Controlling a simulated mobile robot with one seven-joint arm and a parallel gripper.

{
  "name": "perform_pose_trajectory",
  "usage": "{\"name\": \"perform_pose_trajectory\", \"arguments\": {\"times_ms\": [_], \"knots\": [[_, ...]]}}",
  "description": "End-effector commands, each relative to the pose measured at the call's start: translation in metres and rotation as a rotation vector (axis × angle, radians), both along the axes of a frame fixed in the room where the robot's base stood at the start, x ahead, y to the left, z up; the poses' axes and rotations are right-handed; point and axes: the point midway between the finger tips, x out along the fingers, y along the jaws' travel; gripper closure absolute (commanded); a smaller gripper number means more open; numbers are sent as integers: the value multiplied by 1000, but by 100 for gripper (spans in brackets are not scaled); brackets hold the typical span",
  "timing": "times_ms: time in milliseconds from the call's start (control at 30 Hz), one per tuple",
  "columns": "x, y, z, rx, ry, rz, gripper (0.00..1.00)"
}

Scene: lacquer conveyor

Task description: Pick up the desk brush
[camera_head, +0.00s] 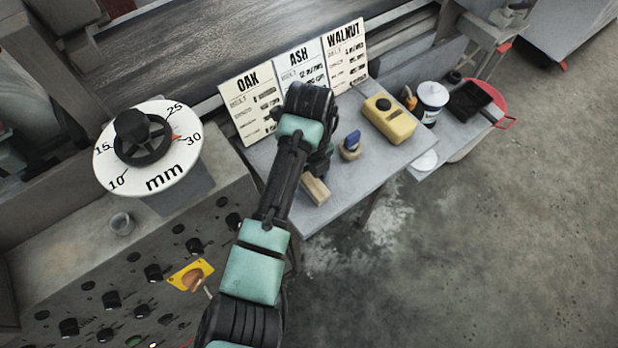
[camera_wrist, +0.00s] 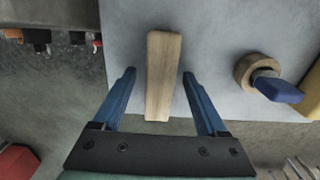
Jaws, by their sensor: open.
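The desk brush appears as a long pale wooden bar (camera_wrist: 163,75) in the wrist view, lying on the grey side table; no bristles can be made out. Its near end overhangs or reaches the table's edge. In the head view its wooden end (camera_head: 315,191) shows beside my arm, the rest hidden. My gripper (camera_wrist: 159,73) is open, with one blue finger on each side of the bar and a gap on both sides. Whether the fingertips are level with the bar or above it, I cannot tell. The gripper is mostly hidden behind the arm in the head view.
A round wooden piece with a blue top (camera_head: 350,147) stands right of the bar. Beyond it are a yellow canister (camera_head: 389,120), a white tub (camera_head: 431,102) and a black tray (camera_head: 468,101). Upright OAK, ASH and WALNUT cards (camera_head: 252,105) line the back. Table front right is clear.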

Motion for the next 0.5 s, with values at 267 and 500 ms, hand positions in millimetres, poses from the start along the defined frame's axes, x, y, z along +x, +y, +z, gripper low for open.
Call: {"name": "perform_pose_trajectory", "arguments": {"times_ms": [267, 500], "knots": [[0, 0, -1, 0, 0, 1, 34], [0, 0, -1, 1, -1, 1, 77]]}}
